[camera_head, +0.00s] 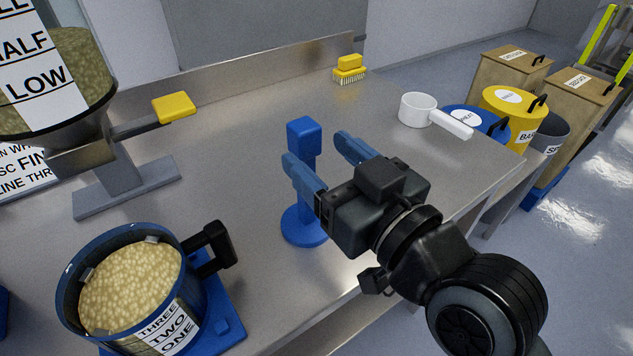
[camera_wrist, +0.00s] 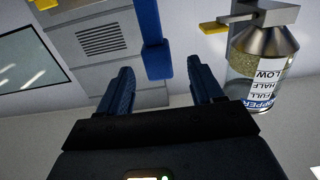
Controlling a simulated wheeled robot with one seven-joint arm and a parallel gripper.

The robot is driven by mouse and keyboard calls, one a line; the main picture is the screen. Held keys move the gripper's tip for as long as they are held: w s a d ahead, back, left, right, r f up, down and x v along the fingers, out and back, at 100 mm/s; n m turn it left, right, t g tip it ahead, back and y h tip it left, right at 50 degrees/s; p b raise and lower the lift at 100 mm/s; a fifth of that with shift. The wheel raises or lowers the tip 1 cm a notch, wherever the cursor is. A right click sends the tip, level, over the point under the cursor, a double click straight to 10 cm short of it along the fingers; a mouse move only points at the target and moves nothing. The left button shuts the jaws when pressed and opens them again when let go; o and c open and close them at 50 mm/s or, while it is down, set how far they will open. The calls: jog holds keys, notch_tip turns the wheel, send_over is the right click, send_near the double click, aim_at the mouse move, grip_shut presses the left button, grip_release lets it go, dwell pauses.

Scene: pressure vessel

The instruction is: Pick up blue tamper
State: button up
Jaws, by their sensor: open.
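The blue tamper (camera_head: 304,228) stands upright on the metal table, with a round base, a narrow stem and a block-shaped top. My gripper (camera_head: 318,152) is open and empty, its two blue fingers beside the tamper's upper stem. The near finger hides part of the stem in the head view. In the wrist view the tamper (camera_wrist: 151,35) shows ahead of the gap between the fingers (camera_wrist: 160,75). I cannot tell whether a finger touches it.
A blue pot of grain (camera_head: 130,285) with a black handle stands at front left. A hopper (camera_head: 50,80) with a yellow handle is at left. A white scoop (camera_head: 418,110) and yellow brush (camera_head: 349,70) lie toward the back right. Bins stand beyond the table's right edge.

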aim_at(297, 132)
jog(key=p+x, duration=0.1)
jog(key=x, duration=0.5)
jog(key=shift+w+a+f+p, duration=0.1)
jog(key=shift+w+a+p, duration=0.05)
jog(key=shift+w+p, duration=0.2)
grip_shut()
dwell(0.3)
